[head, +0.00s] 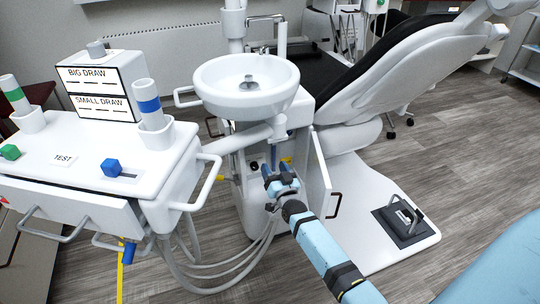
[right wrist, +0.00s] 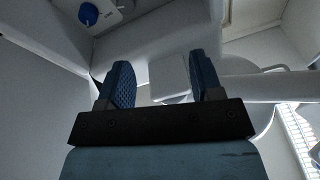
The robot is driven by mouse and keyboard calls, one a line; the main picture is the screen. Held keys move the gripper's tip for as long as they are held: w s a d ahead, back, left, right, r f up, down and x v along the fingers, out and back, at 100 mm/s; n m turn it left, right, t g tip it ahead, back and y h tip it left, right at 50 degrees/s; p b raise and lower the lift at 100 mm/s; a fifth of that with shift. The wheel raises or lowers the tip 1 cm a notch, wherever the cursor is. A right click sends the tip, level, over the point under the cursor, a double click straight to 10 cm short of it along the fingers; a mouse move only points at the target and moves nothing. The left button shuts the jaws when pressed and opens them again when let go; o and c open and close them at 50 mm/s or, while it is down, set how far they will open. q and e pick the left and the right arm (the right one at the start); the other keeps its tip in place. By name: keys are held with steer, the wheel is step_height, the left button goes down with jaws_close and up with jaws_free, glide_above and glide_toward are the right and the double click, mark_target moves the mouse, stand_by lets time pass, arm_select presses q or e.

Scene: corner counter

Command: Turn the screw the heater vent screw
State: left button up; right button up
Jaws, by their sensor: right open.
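A blue round knob (right wrist: 88,13) on a pale panel shows at the upper left of the right wrist view; I cannot tell whether it is the heater vent screw. My right gripper (head: 277,172) is at the open cabinet (head: 248,196) under the white basin, beside its open door (head: 320,183). In the right wrist view its two blue fingers (right wrist: 163,82) are apart, with nothing held between them. The knob is beyond and left of the fingers, not touching them. The gripper and forearm hide part of the cabinet's inside. My left gripper is not in view.
The white basin (head: 246,84) is above the gripper. A tray unit (head: 68,165) with side handles and hanging hoses is on the left. The dental chair (head: 400,80) and a foot pedal (head: 405,222) are on the right. Open floor (head: 460,150) lies beyond the chair base.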

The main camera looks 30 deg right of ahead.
steer(key=w+d+f+m+h+b, duration=0.3)
steer(key=w+d+f+b, duration=0.1)
steer(key=b, duration=0.1)
steer(key=shift+h, duration=0.6)
steer(key=b+x, duration=0.2)
steer(key=x, duration=0.2)
steer(key=b+x, duration=0.1)
steer(key=x, duration=0.4)
steer(key=b+x, duration=0.2)
steer(key=x, duration=0.3)
steer(key=shift+r+b, duration=0.35)
steer(key=shift+r, duration=0.05)
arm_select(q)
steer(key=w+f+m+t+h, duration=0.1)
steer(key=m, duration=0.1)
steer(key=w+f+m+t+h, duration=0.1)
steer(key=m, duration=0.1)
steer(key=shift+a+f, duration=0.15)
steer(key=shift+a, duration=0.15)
arm_select(e)
steer(key=shift+w, duration=0.1)
